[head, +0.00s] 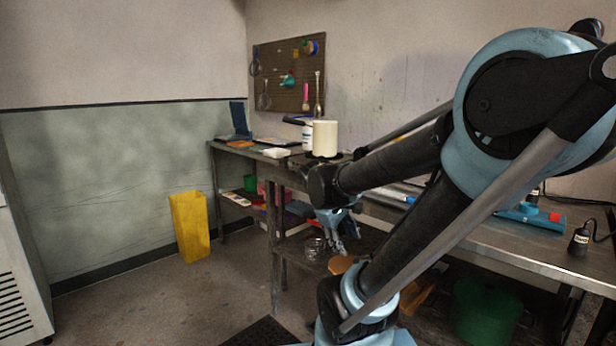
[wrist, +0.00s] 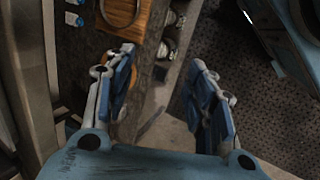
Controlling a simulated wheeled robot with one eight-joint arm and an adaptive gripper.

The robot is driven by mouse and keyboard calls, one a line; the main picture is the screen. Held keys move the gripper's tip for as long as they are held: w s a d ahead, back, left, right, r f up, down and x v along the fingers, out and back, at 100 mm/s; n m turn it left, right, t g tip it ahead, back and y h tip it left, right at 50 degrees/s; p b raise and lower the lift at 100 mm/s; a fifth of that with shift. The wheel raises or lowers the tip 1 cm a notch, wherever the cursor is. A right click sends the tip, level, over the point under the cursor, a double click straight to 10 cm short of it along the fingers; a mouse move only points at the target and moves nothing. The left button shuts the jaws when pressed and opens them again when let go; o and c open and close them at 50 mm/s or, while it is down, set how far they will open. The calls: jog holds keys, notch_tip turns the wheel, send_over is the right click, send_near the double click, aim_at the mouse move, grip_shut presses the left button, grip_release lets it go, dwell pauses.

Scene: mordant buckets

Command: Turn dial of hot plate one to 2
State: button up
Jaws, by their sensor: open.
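I cannot make out whether this base is a hot plate, and no dial or number is readable in either view. My gripper (head: 340,236) hangs pointing down in front of the bench's front edge, below the bench top. In the wrist view, its two blue fingers (wrist: 162,75) are wide apart with nothing between them.
A bench top (head: 490,245) runs along the right wall, with a blue tool (head: 530,216) and a black bottle (head: 579,239) on it. A yellow bin (head: 190,226) stands on the floor at left. Wire or metal items (head: 313,246) lie on the lower shelf.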

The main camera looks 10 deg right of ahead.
jog(key=w+a+r+n+t+h, duration=0.1)
jog(key=w+a+r+n+h, duration=0.15)
jog(key=w, duration=0.35)
jog(key=w+a+r+n+t+h, duration=0.1)
jog(key=w+r+n+h, duration=0.1)
jog(key=w+n, duration=0.25)
jog(key=w+a+r+n+t+h, duration=0.1)
jog(key=w+r+n+h, duration=0.15)
jog(key=w, duration=0.35)
jog(key=w+a+r+n+t+h, duration=0.2)
jog(key=w+a+n+t, duration=0.15)
jog(key=a, duration=0.35)
jog(key=w+a+r+n+t+h, duration=0.1)
jog(key=w+a+r+n+t, duration=0.15)
jog(key=w+a, duration=0.4)
jog(key=shift+g, duration=0.3)
jog(key=x, duration=1)
jog(key=f+x, duration=0.1)
jog(key=x, duration=0.4)
jog(key=shift+s+d, duration=0.25)
jog(key=shift+d, duration=0.15)
jog(key=shift+c, duration=0.2)
jog(key=c, duration=1)
